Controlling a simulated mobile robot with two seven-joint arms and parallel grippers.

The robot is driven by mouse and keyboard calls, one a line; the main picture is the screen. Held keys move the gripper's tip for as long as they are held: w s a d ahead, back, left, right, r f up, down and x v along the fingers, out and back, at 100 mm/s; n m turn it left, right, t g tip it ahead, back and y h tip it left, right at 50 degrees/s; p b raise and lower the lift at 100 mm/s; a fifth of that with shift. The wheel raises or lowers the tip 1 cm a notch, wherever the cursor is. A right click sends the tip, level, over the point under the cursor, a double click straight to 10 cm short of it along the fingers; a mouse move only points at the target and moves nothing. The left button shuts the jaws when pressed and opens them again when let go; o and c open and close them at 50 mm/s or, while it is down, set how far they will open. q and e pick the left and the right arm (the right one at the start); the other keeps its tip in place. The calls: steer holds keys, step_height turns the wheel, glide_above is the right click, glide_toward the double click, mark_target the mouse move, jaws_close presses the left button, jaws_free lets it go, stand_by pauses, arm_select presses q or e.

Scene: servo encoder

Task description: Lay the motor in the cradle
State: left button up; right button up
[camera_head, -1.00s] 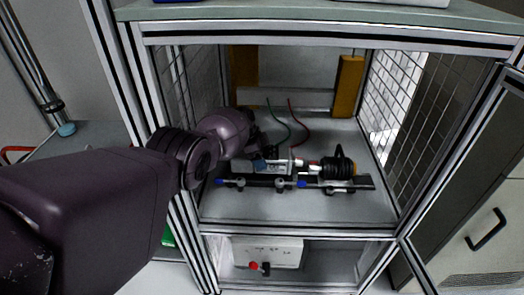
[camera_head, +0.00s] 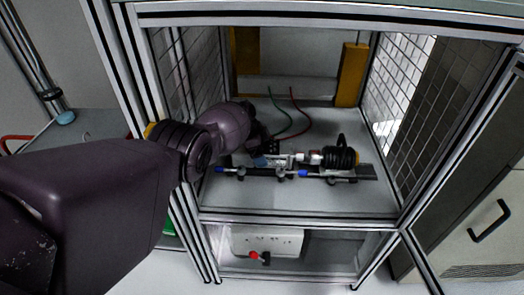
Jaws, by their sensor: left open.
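My left arm reaches from the left into the framed cabinet, and my left gripper (camera_head: 268,147) is open at the left end of a dark rail on the shelf. It is small and dark, and its fingers are hard to make out. A small pale piece with a blue part (camera_head: 261,161) sits on the rail just below the gripper; I cannot tell whether this is the motor or whether they touch. A black ribbed cylinder with a yellow end (camera_head: 340,157) sits on the rail's right half, with a white and red coupling at its left. The cradle cannot be told apart clearly. My right gripper is out of view.
Blue-tipped clamp handles (camera_head: 303,173) line the rail's front. Red and green wires (camera_head: 297,112) curve up behind it. Mesh side walls and metal posts (camera_head: 180,235) bound the cabinet. The front of the shelf (camera_head: 300,199) is bare. An orange-yellow post (camera_head: 352,75) stands at the back right.

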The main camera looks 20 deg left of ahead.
arm_select(q)
steer(key=shift+a+r, duration=0.15)
steer(key=shift+r, duration=0.45)
steer(key=p+v, duration=0.2)
steer(key=v, duration=0.4)
steer(key=shift+p, duration=0.4)
steer(key=shift+s+a+r, duration=0.1)
steer(key=shift+a+r, duration=0.05)
steer(key=shift+r, duration=0.15)
steer(key=shift+f, duration=0.2)
steer(key=shift+s, duration=0.1)
